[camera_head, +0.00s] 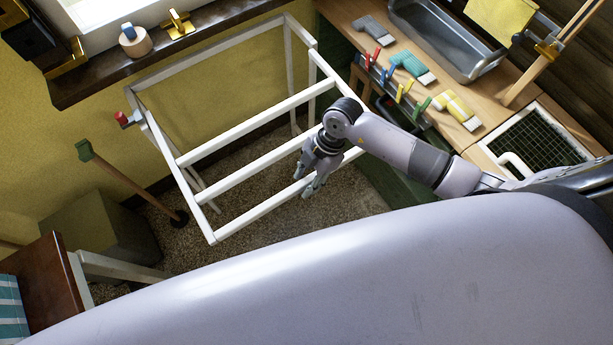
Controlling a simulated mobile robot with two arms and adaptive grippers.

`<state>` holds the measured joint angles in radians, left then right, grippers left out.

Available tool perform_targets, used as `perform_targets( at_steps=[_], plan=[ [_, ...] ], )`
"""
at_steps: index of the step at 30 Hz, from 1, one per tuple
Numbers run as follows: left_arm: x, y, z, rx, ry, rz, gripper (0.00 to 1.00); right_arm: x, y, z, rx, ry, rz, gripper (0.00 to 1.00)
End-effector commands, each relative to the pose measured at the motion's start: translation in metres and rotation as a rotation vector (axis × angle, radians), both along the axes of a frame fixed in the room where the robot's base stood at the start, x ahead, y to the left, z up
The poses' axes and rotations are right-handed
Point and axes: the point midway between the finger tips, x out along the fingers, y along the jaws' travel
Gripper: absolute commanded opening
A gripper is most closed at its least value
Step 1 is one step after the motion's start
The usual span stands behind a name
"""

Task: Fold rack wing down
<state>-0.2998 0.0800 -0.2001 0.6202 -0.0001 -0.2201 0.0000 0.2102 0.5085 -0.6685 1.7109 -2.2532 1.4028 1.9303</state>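A white slatted rack (252,178) stands by the yellow wall in the middle left. Its slatted wing is spread out over the carpet, with several parallel bars. A red-tipped clip or knob (122,118) sits at its left corner. My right gripper (304,186) comes in from the right and points down at the right part of the rack, by the bar nearest to me. Its fingers look apart, with one on either side of that bar in the picture. Whether they touch it I cannot tell. My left gripper is not in view.
A window sill (95,80) is above the rack at left. A green-tipped stick (130,184) leans near the rack's left side. A brown stool (42,272) is at lower left.

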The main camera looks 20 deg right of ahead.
Motion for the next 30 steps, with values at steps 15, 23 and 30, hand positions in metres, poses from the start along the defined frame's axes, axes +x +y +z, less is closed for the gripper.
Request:
perform_targets(
  at_steps=[15,23,30],
  plan=[
    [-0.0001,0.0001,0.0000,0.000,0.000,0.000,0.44,0.0002,-0.0003,0.0004,0.000,0.000,0.000,0.00],
    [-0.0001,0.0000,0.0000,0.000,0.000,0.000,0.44,0.0002,-0.0004,0.0005,0.000,0.000,0.000,0.00],
    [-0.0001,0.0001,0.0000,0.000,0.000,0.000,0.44,0.0002,-0.0004,0.0003,0.000,0.000,0.000,0.00]
  ],
)
